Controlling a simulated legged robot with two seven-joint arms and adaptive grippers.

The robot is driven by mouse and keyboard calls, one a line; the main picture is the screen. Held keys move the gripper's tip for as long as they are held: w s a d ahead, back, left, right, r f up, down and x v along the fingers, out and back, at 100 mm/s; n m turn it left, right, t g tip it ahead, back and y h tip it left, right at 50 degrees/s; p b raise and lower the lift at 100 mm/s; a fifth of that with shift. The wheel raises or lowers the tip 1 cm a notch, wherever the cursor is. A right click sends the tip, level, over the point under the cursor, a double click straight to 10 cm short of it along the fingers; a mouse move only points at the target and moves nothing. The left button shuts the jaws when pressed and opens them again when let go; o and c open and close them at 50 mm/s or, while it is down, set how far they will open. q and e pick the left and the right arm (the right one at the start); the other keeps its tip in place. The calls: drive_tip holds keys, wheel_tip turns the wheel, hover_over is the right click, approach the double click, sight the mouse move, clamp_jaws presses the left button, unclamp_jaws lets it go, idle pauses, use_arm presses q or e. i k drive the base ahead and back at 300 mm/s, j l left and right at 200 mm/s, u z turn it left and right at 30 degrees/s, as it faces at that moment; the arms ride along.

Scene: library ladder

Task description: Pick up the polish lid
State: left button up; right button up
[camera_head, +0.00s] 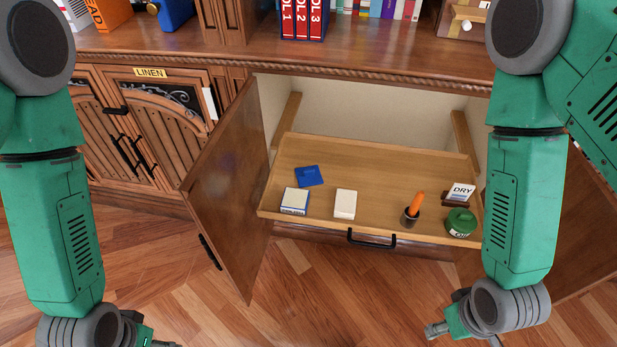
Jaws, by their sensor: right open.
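A round green tin (461,221) with a pale label on its side stands at the front right of the pulled-out wooden tray (380,180). Its top is green; I cannot tell the polish lid apart from the tin's body. My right gripper (455,335) is at the bottom edge, below and in front of the tin, apart from it, open and empty, partly cut off. My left gripper (160,342) barely shows at the bottom left, far from the tin, and its jaws are mostly out of frame.
On the tray are a dark cup with an orange handle (413,207), a "DRY" card (460,191) in a stand, a white block (345,204), a white-and-blue box (295,201) and a blue cloth (309,175). The open left door (228,190) flanks the tray.

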sight(310, 175)
drive_tip(key=i+j, duration=0.15)
drive_tip(key=j, duration=0.2)
drive_tip(key=i+j, duration=0.2)
drive_tip(key=j, duration=0.15)
drive_tip(key=i+j, duration=0.15)
drive_tip(key=j, duration=0.15)
drive_tip(key=i+j, duration=0.15)
drive_tip(key=j, duration=0.2)
